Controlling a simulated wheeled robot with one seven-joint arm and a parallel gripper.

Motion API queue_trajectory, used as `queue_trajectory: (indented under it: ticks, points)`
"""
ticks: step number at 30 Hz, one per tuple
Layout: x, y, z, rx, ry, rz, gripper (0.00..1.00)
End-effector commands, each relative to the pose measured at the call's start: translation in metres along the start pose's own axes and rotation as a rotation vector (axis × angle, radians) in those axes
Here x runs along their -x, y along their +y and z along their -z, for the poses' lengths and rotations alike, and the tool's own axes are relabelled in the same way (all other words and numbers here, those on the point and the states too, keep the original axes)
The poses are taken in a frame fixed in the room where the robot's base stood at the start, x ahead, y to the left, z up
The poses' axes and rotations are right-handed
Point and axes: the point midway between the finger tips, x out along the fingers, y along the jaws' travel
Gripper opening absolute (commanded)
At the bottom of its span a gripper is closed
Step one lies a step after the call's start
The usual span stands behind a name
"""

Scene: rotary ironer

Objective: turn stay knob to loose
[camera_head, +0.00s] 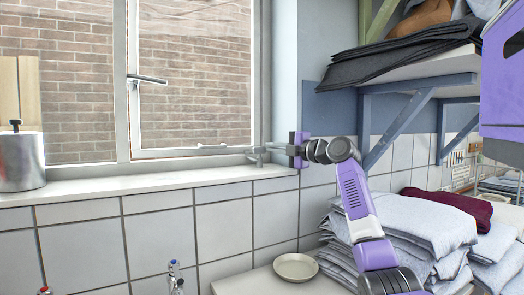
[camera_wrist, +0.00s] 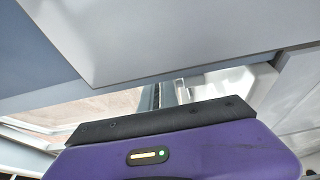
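The window stay (camera_head: 215,149) is a light metal bar along the bottom of the right window pane. At its right end, near the frame corner, is a small grey fitting (camera_head: 256,156) that may hold the stay knob; the knob's setting is too small to read. My gripper (camera_head: 272,149) points left at this corner, with its fingertips at or very close to the fitting; I cannot tell whether they touch. In the wrist view, the purple gripper body and its dark bar fill the lower part, and the fingers and knob are not clearly visible.
The window handle (camera_head: 147,79) is on the middle post. A metal canister (camera_head: 22,158) stands on the left of the sill (camera_head: 120,181). Below my arm are a round dish (camera_head: 296,267) and folded towels (camera_head: 410,225). A bracketed shelf (camera_head: 420,68) hangs above right.

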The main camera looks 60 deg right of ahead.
Motion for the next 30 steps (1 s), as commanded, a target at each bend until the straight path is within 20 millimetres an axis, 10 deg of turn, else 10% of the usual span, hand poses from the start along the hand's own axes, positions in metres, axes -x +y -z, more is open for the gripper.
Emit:
queue_trajectory:
  ticks: [7, 15, 20, 21, 22, 30]
  points:
    - [-0.004, 0.007, -0.001, 0.002, -0.008, 0.004, 0.00]
    - [-0.003, 0.065, 0.002, 0.006, -0.004, -0.004, 0.00]
    - [-0.002, 0.105, 0.004, 0.008, -0.001, -0.010, 0.47]
    - [-0.001, 0.114, 0.005, 0.008, 0.001, -0.011, 0.38]
    - [-0.001, 0.122, 0.005, 0.008, 0.002, -0.012, 0.00]
    - [0.002, 0.174, 0.003, 0.003, 0.000, -0.007, 0.00]
